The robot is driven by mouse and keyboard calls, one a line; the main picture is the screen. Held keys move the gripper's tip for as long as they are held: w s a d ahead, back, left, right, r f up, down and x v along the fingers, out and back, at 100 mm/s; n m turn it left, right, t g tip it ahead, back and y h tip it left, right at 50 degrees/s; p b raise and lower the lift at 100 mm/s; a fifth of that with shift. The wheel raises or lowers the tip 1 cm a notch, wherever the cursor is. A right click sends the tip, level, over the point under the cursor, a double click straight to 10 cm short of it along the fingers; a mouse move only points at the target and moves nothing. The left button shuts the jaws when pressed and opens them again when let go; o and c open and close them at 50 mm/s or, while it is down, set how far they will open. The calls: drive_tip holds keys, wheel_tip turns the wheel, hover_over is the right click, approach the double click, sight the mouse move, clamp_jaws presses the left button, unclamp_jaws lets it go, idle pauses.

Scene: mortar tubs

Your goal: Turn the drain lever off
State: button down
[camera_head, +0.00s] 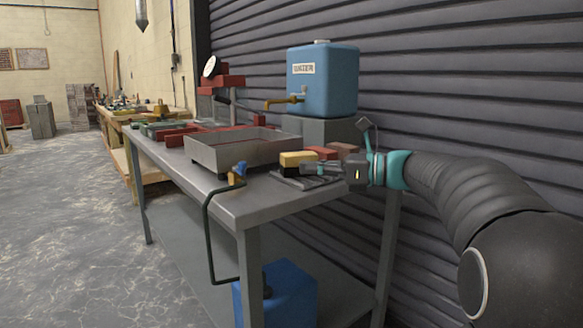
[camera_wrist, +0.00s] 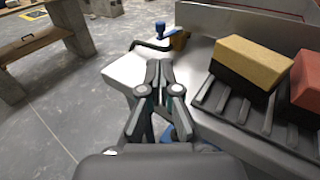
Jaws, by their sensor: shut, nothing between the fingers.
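The drain lever (camera_head: 240,167) is a small blue handle on a brass valve (camera_head: 235,179) at the near end of the steel basin (camera_head: 222,156). A black hose (camera_head: 207,225) runs down from the valve. In the wrist view the blue lever (camera_wrist: 160,27) stands ahead of the fingertips, with the brass valve (camera_wrist: 179,40) beside it; the lever's exact angle is hard to tell. My gripper (camera_head: 306,169) is shut and empty, to the right of the lever and apart from it. In the wrist view my gripper (camera_wrist: 159,68) points toward the valve over the bench.
A yellow-topped block (camera_head: 298,159) and a red one (camera_wrist: 307,80) sit on a ribbed rack (camera_wrist: 235,105), right of my gripper. A blue water tank (camera_head: 322,82) with a brass tap stands behind. A blue container (camera_head: 289,293) is below the bench (camera_head: 215,195).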

drive_tip(key=x, duration=1.2)
drive_tip(key=shift+w+a, duration=0.1)
drive_tip(key=shift+a, duration=0.2)
